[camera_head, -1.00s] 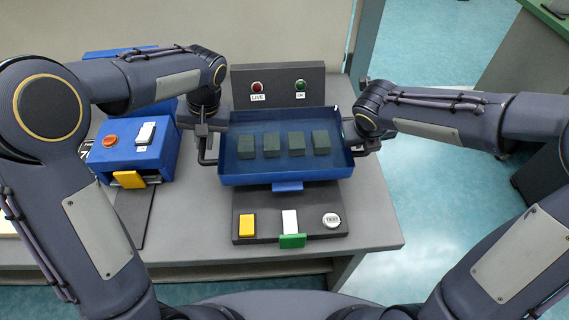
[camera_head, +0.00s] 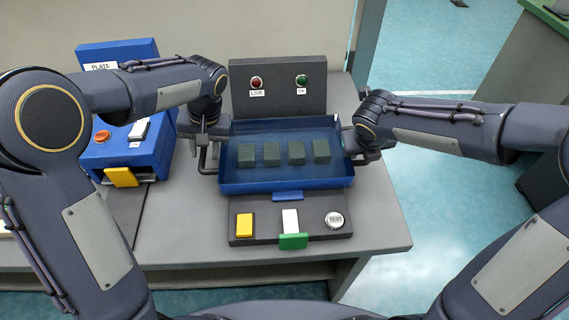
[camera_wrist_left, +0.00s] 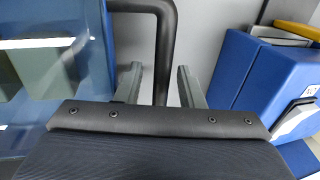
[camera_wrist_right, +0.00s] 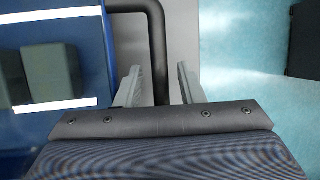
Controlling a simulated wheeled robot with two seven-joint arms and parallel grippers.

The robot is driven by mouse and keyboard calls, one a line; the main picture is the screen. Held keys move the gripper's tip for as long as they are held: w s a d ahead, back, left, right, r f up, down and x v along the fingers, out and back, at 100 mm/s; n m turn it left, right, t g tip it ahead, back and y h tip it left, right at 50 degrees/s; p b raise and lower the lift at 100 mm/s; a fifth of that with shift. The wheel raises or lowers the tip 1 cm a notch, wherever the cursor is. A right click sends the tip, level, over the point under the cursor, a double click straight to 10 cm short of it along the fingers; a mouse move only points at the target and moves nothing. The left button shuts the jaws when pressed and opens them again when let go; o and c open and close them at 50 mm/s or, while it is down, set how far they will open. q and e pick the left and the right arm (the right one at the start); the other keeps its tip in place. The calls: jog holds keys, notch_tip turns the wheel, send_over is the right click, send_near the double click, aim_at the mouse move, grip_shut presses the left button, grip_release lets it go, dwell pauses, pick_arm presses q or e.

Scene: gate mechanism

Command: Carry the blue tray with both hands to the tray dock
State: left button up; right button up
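The blue tray (camera_head: 286,182) holds several dark green blocks (camera_head: 271,154) in a row. It looks level, between a dark upright panel (camera_head: 278,74) and a dark button plate (camera_head: 264,230); what supports it is hidden. I cannot tell which part is the tray dock. My left gripper (camera_head: 207,146) is at the tray's left handle; in the left wrist view its fingers (camera_wrist_left: 160,86) stand apart either side of the black handle bar (camera_wrist_left: 166,45). My right gripper (camera_head: 364,148) is at the right handle; its fingers (camera_wrist_right: 160,85) also straddle the bar (camera_wrist_right: 157,40) with gaps.
The panel has a red LIVE lamp (camera_head: 256,83) and a green lamp (camera_head: 301,81). The button plate carries a yellow button, a white and green switch, and a round button. A blue box (camera_head: 150,150) with a yellow tab stands left. Bare grey table (camera_head: 375,220) lies right.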

jog(key=shift+r, duration=0.1)
pick_arm(q)
jog(key=v, duration=1.2)
pick_arm(e)
jog(key=v, duration=1.2)
